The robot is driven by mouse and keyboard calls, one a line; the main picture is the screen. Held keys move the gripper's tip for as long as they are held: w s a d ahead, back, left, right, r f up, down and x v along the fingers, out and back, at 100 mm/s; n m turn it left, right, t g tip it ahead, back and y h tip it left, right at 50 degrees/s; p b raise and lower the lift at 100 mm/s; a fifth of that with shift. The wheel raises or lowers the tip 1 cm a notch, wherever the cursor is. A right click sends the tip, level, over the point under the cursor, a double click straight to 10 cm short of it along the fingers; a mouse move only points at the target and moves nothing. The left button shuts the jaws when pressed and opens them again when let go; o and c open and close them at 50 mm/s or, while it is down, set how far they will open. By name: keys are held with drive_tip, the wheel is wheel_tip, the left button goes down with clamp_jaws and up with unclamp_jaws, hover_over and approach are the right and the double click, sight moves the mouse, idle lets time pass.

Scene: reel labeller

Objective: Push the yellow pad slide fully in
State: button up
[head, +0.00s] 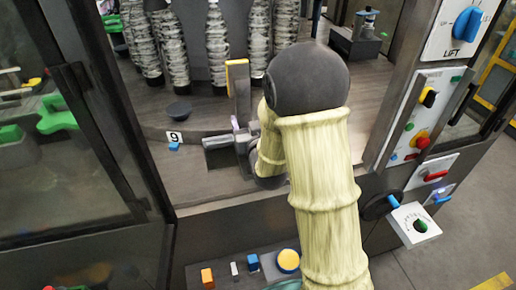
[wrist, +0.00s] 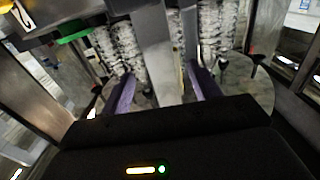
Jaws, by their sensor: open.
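An upright grey plate with a yellow pad (head: 238,64) on its top edge stands at the middle of the machine deck in the head view. I take this for the pad slide; how far in it sits cannot be told. My gripper (head: 241,128) is low in front of this plate, partly hidden by my own arm. In the wrist view my gripper (wrist: 160,74) is open, with its two purple fingers apart. A grey upright post (wrist: 155,45) shows between and beyond them. Whether the fingers touch anything is unclear.
Several wrapped reel stacks (head: 216,45) stand behind the plate. A number 9 tag (head: 174,137) and a dark round knob (head: 179,111) are to its left. A front panel carries a yellow button (head: 288,261). A control column with a blue lift knob (head: 467,23) stands right.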

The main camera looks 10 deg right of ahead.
drive_tip(key=s+b, duration=0.2)
drive_tip(key=s, duration=0.1)
drive_tip(key=s+b, duration=0.1)
drive_tip(key=s, duration=0.1)
drive_tip(key=shift+d+f+b, duration=0.2)
drive_tip(key=shift+d+b, duration=0.05)
drive_tip(key=shift+b, duration=0.15)
drive_tip(key=shift+s+b, duration=0.1)
drive_tip(key=shift+b, duration=0.85)
drive_tip(key=s+b, duration=0.1)
drive_tip(key=b, duration=0.1)
drive_tip(key=s+b, duration=0.2)
drive_tip(key=b, duration=0.1)
drive_tip(key=s+b, duration=0.2)
drive_tip(key=shift+s+d+r, duration=0.15)
drive_tip(key=shift+d+r, duration=0.05)
drive_tip(key=shift+r, duration=0.05)
drive_tip(key=shift+f, duration=0.1)
